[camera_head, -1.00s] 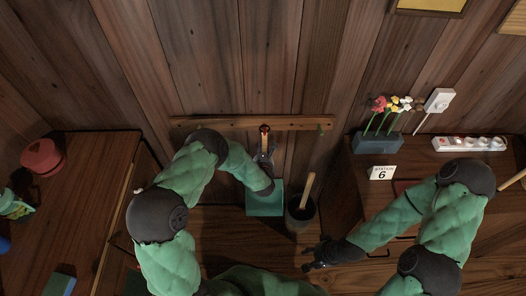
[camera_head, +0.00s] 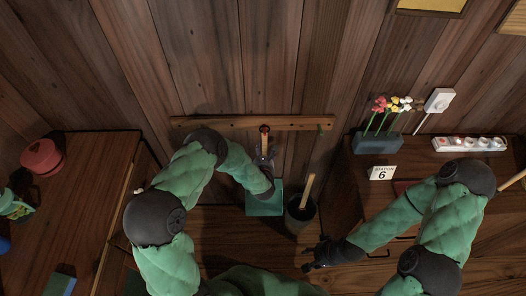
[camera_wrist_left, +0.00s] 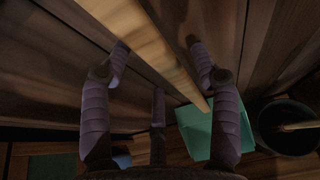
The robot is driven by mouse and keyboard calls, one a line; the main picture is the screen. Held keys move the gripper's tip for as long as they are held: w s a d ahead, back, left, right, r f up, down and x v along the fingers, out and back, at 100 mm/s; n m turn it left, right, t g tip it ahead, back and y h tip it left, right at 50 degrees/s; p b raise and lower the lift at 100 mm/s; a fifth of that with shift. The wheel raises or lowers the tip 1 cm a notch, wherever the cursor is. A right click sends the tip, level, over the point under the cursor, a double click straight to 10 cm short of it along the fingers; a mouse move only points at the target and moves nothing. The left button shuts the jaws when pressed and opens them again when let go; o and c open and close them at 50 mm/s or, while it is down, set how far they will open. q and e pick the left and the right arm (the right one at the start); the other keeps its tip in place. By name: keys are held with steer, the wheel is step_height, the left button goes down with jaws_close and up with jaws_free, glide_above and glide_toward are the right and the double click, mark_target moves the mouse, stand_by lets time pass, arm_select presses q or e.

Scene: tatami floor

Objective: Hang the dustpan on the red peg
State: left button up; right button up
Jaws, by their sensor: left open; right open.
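The dustpan has a teal pan (camera_head: 264,205) and a long wooden handle. The handle's top meets the red peg (camera_head: 264,128) on the wall rail; the loop or hole itself is too small to make out. In the left wrist view the handle runs between my fingers down to the teal pan (camera_wrist_left: 200,128). My left gripper (camera_head: 264,160) is open, with its fingers spread to both sides of the handle; its fingers also show in the left wrist view (camera_wrist_left: 160,52). My right gripper (camera_head: 308,257) is open and empty, low at the centre right.
The wooden rail (camera_head: 215,122) also bears a green peg (camera_head: 320,128). A dark bin (camera_head: 300,215) with a wooden stick stands right of the dustpan. The right cabinet holds a flower planter (camera_head: 377,143), a number card (camera_head: 382,173) and a power strip (camera_head: 468,144).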

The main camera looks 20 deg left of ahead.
arm_select(q)
steer(key=v, duration=1)
steer(key=shift+s, duration=0.15)
